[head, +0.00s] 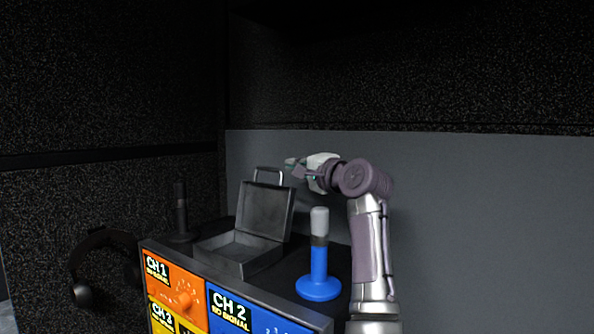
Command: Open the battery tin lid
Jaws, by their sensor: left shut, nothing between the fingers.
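The battery tin (238,256) is a grey metal box on top of the coloured panel unit. Its lid (265,208) stands up, tilted slightly back, with a loop handle (269,172) at its top edge. The inside of the tin shows and looks empty. My left gripper (292,166) is shut and empty, just right of the handle near the lid's upper right corner. I cannot tell whether its fingertips touch the lid. My right gripper is not in view.
A blue microphone (319,285) with a grey top stands right of the tin, close to my left arm. A dark microphone (181,220) stands behind the tin at the left. Headphones (82,294) hang at the left. The unit's front has an orange knob (184,299).

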